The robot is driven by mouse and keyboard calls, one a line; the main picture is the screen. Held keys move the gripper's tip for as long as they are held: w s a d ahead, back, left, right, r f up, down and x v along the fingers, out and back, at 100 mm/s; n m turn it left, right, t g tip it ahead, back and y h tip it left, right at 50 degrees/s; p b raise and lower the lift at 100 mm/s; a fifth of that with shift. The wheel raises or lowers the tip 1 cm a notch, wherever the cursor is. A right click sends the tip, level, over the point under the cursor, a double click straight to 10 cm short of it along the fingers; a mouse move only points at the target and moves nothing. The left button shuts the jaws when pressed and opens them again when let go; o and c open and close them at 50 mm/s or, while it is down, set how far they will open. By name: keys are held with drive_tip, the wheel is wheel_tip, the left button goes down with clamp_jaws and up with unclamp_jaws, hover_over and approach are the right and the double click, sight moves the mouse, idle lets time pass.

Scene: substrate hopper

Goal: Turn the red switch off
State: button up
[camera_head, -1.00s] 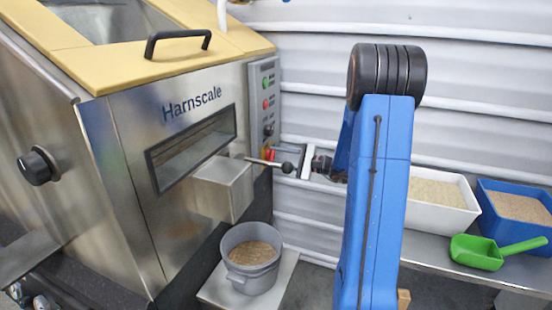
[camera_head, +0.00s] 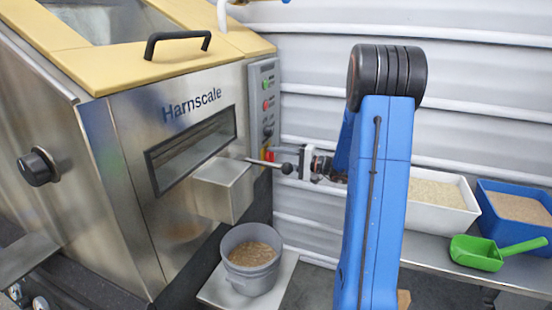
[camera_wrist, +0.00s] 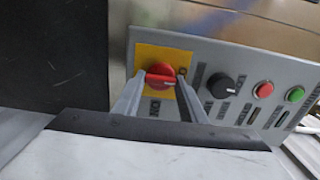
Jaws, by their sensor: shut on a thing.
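The red switch (camera_wrist: 158,73) is a rotary knob on a yellow plate (camera_wrist: 150,54) in the wrist view. Its bar lies nearly level in that picture, with a pale mark at its right end. My gripper (camera_wrist: 161,84) has one finger on each side of the knob and is shut on it. In the head view the switch (camera_head: 269,156) is a small red spot low on the grey control panel (camera_head: 265,82). My gripper (camera_head: 307,163) is to its right there, its fingers partly hidden behind a black ball-ended lever (camera_head: 287,168).
A black knob (camera_wrist: 222,87), a red button (camera_wrist: 263,90) and a green button (camera_wrist: 295,94) sit beside the switch. A metal chute (camera_head: 222,187) stands above a grey bucket (camera_head: 252,276). White and blue bins stand at the right.

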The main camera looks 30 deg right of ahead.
drive_tip(key=shift+s+f, duration=0.1)
idle(0.3)
drive_tip(key=o, duration=1)
drive_tip(key=v, duration=1.7)
drive_tip(key=shift+d, duration=0.2)
drive_tip(key=shift+s, duration=0.15)
